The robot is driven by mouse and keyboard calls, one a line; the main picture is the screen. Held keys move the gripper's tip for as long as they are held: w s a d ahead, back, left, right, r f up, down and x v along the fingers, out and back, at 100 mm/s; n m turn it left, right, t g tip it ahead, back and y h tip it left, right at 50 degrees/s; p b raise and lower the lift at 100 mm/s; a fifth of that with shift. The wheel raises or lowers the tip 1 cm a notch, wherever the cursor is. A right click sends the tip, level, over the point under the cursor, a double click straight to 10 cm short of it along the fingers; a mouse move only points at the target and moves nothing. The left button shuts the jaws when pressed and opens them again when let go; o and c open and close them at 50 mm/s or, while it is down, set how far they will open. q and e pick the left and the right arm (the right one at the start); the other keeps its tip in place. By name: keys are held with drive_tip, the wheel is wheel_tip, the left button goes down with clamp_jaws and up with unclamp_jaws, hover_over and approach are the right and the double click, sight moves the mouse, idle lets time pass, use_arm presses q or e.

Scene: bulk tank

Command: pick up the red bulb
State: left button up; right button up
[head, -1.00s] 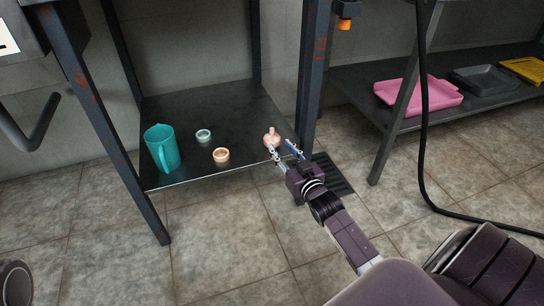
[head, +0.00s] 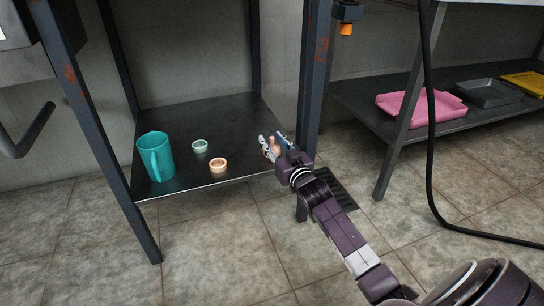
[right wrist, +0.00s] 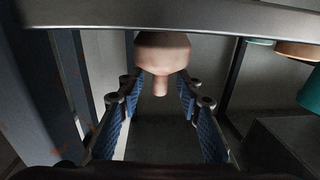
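The bulb (head: 272,146) is pale peach-pink rather than clearly red, and sits near the front right corner of the dark lower shelf. In the right wrist view, the bulb (right wrist: 162,50) has a wide rounded body and a narrow neck pointing down the picture. My right gripper (head: 274,140) is open, with one finger on each side of the bulb. In the right wrist view, the blue-padded fingers of my right gripper (right wrist: 158,88) stand apart with the neck between them. I cannot tell whether either fingertip touches the body. My left gripper is not in view.
On the shelf (head: 225,120) stand a teal pitcher (head: 160,158), a green ring-like cup (head: 199,146) and an orange one (head: 218,164), left of the bulb. A dark post (head: 313,80) rises close to the right of my gripper. A pink tray (head: 420,107) lies on another shelf.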

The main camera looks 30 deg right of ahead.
drive_tip(key=shift+w, duration=0.2)
drive_tip(key=shift+c, duration=0.2)
clamp_jaws()
drive_tip(key=shift+r, duration=0.15)
